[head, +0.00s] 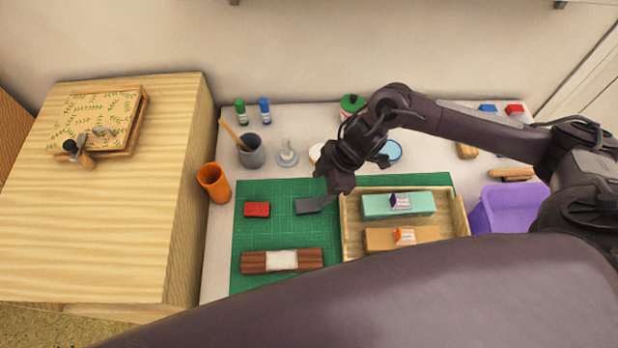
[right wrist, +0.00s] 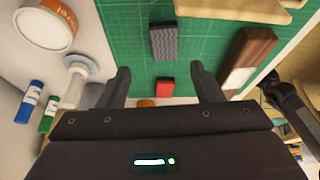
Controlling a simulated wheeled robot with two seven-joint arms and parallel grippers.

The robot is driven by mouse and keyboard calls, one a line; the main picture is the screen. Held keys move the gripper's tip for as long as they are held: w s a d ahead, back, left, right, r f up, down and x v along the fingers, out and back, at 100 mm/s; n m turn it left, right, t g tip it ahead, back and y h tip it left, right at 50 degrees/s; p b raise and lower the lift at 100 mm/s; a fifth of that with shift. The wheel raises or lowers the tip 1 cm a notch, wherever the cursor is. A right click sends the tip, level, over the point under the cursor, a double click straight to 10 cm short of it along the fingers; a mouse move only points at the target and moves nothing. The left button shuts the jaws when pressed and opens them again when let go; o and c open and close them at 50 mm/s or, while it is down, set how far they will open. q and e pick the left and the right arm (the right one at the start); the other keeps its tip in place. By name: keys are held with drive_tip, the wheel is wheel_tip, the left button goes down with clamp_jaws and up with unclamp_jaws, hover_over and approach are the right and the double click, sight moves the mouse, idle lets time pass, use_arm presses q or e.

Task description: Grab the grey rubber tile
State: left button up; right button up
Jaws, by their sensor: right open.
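The grey rubber tile (head: 308,206) lies on the green cutting mat (head: 262,229), between a red block and a wooden tray. In the right wrist view the tile (right wrist: 164,42) is dark grey and ribbed, beyond the fingertips and roughly in line with the gap between them. My right gripper (right wrist: 160,76) is open and empty. In the head view this gripper (head: 326,194) is at the tile's right end, above the mat, and partly covers that end. I cannot tell its exact height. My left gripper does not show.
The red block (head: 257,210) is left of the tile. A brown block with a pale label (head: 282,261) is in front. The wooden tray (head: 351,230) is close on the right. An orange cup (head: 213,182) and grey cup (head: 252,153) stand at the back left.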

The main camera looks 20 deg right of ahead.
sight(309, 205)
drive_tip(key=shift+x, duration=1.15)
drive_tip(key=x, duration=0.1)
drive_tip(key=p+x, duration=0.1)
drive_tip(key=x, duration=0.1)
drive_tip(key=s+x, duration=0.1)
drive_tip(key=shift+w+f, duration=0.1)
drive_tip(key=shift+f, duration=0.2)
drive_tip(key=shift+w+a+f, duration=0.1)
drive_tip(key=shift+f, duration=0.35)
drive_tip(key=c, duration=1.1)
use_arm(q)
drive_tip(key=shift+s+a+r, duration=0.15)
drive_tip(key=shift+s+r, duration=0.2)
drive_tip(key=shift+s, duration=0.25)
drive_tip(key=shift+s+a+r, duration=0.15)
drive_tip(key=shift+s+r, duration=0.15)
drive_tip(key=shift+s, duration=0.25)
use_arm(e)
drive_tip(key=shift+o, duration=0.2)
drive_tip(key=shift+r, duration=0.15)
